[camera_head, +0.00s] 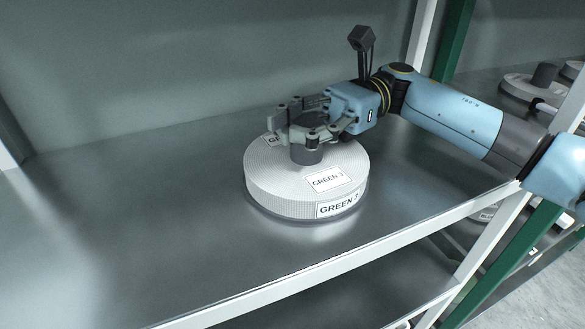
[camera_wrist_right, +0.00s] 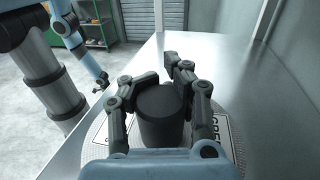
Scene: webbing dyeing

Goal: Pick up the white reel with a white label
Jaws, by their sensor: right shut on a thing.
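The white reel (camera_head: 283,187) lies flat on the grey metal shelf (camera_head: 150,235) in the head view. It has white labels reading "GREEN 3" on its top and side, and a dark round hub (camera_head: 306,155) stands up from its middle. My right gripper (camera_head: 303,137) reaches in from the right and is shut on the hub. In the right wrist view the fingers stand on either side of the dark hub (camera_wrist_right: 161,115), and part of the reel shows around it. I cannot tell whether the reel is lifted off the shelf. My left gripper is not seen in the head view.
A white shelf edge (camera_head: 330,264) runs along the front, with a white post at the right. More reels (camera_head: 530,88) stand on another rack at the far right. The shelf left of the reel is clear. The back wall is close behind.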

